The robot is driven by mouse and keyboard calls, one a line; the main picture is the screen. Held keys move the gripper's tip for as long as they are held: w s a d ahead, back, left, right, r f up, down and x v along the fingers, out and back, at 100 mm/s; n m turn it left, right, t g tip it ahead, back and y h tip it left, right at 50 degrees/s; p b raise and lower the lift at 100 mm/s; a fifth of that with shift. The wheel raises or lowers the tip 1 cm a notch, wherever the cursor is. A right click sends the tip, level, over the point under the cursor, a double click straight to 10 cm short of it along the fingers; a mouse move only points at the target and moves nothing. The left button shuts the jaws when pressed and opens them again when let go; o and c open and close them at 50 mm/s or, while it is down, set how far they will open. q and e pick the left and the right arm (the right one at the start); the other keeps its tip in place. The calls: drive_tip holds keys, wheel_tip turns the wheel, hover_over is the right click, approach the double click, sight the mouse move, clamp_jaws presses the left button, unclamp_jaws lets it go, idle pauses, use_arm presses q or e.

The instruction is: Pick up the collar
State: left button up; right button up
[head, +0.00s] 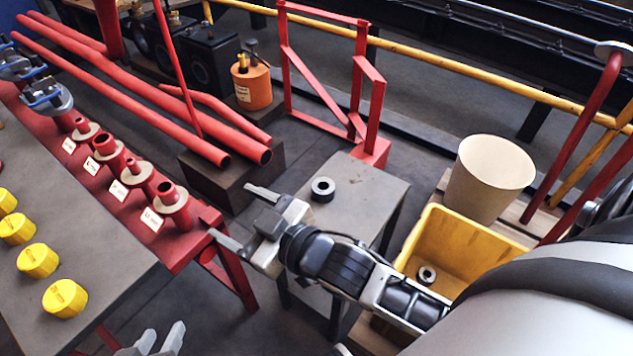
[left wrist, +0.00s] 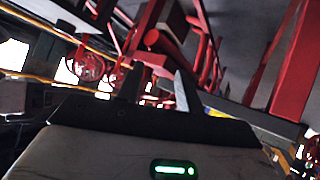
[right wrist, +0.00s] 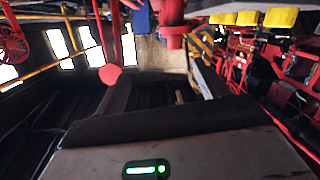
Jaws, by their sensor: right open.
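A second, similar ring (head: 426,275) lies inside a yellow bin (head: 490,262). My right gripper (head: 229,210) is open and empty, left of the small table and the collar, with its fingers pointing left, away from the collar. Its fingers also show apart in the right wrist view (right wrist: 160,88). My left gripper (head: 162,338) is at the bottom edge, its fingers apart and empty; the left wrist view (left wrist: 157,90) shows them too. Neither wrist view shows the collar.
A red bench (head: 190,240) with labelled flanged pipe stubs stands left of my right gripper. A grey bench (head: 90,240) carries yellow caps. Red pipes rest on a block behind. A red frame (head: 375,110) stands behind the small table, and a beige bucket (head: 490,175) stands behind the bin.

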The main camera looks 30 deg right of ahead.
drive_tip(key=w+a+r+n+g+y, duration=0.1)
drive_tip(key=a+r+n+g+y, duration=0.35)
drive_tip(key=r+n+y, duration=0.85)
drive_tip(key=n+g+h+b, duration=0.2)
drive_tip(key=n+g+h, duration=0.7)
drive_tip(key=n+h, duration=0.9)
approach(324, 185)
drive_tip(key=shift+s+a+f+m+h+b, duration=0.25)
drive_tip(key=shift+a+f+m+h+b, duration=0.55)
drive_tip(key=shift+a+f+m+b, duration=0.3)
drive_tip(key=shift+w+f, duration=0.1)
drive_tip(key=shift+f, duration=0.4)
drive_tip(key=shift+f+b, duration=0.2)
drive_tip(key=shift+b, duration=0.1)
drive_tip(key=f+b, duration=0.1)
drive_tip(key=f, duration=0.1)
drive_tip(key=f+b, duration=0.1)
drive_tip(key=f, duration=0.1)
drive_tip(key=shift+w+f, duration=0.2)
drive_tip(key=shift+f, duration=0.25)
drive_tip(key=shift+r, duration=0.1)
use_arm(q)
drive_tip(key=r+t, duration=0.1)
drive_tip(key=d+r+t+h, duration=0.1)
drive_tip(key=r, duration=0.1)
drive_tip(key=d+r+t+h, duration=0.1)
drive_tip(key=shift+r, duration=0.2)
use_arm(e)
drive_tip(key=c, duration=1.4)
